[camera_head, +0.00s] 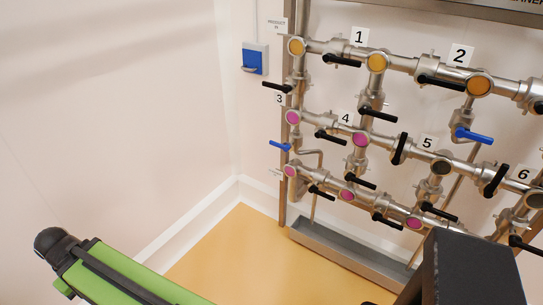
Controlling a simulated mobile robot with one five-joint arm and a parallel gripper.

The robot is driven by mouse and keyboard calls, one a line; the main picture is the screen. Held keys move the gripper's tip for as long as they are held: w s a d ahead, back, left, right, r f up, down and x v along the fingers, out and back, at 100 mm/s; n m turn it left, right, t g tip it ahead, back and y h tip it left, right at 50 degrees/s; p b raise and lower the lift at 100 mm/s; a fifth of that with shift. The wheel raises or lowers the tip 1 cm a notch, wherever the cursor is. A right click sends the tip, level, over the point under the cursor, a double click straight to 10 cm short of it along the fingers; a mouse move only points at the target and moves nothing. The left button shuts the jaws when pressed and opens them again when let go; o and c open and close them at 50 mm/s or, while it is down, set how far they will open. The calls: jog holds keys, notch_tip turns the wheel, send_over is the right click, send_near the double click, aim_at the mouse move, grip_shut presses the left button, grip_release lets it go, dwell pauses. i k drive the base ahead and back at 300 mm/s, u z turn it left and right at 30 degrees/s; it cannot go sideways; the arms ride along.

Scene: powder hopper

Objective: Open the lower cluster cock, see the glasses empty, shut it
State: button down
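A steel pipe manifold (325,125) on the wall carries three rows of round sight glasses. The top row glasses (377,62) are amber. In the middle row, the left glasses (361,139) are magenta and the right ones (443,168) dark. The lower row glasses (348,195) are magenta. Many cocks have black levers (360,182). A blue lever (280,146) sits at the left between the middle and lower rows; another blue lever (472,135) hangs below the top row at right. Which cock the task means I cannot tell. My gripper's fingers are not in view.
A steel drip trough (345,256) runs below the manifold. The yellow floor (240,255) is clear in front of the corner. My green arm link crosses the lower left; a dark block (470,270) hides the lower right.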

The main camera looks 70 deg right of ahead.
aim_at(286, 148)
jog(key=z, duration=0.1)
jog(key=i, duration=0.95)
jog(key=u, duration=0.05)
